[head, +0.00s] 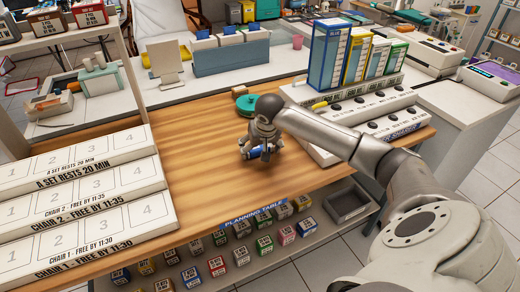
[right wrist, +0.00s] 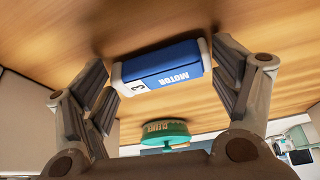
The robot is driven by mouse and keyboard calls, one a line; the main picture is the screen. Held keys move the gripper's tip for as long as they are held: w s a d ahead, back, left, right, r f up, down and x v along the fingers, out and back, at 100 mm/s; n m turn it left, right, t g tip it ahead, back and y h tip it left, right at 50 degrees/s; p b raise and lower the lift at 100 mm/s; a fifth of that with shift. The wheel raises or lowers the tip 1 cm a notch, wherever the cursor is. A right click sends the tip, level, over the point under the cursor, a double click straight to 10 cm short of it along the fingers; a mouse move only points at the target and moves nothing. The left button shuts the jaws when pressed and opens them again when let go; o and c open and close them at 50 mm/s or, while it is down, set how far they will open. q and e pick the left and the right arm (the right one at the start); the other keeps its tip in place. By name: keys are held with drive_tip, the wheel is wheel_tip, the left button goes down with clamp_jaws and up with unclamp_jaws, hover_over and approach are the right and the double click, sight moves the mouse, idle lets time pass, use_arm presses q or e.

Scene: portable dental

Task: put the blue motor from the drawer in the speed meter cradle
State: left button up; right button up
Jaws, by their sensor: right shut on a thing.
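The blue motor (right wrist: 165,65), a block with white ends labelled MOTOR and 3, is held between the fingers of my right gripper (right wrist: 168,78). In the head view the blue motor (head: 253,154) shows as a small blue patch under my right gripper (head: 257,150), over the front middle of the wooden table. I cannot tell how far above the tabletop it is. My left gripper is not in view. I cannot identify a speed meter cradle or the drawer for certain.
A green round holder (head: 248,104) stands behind my right gripper and also shows in the wrist view (right wrist: 165,135). White numbered trays (head: 88,190) fill the table's left; white racks (head: 350,118) with tall boxes stand right. A grey bin (head: 350,203) is below the table edge.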

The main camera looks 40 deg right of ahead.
drive_tip(key=o, duration=0.9)
drive_tip(key=shift+f, duration=0.1)
drive_tip(key=shift+o, duration=0.2)
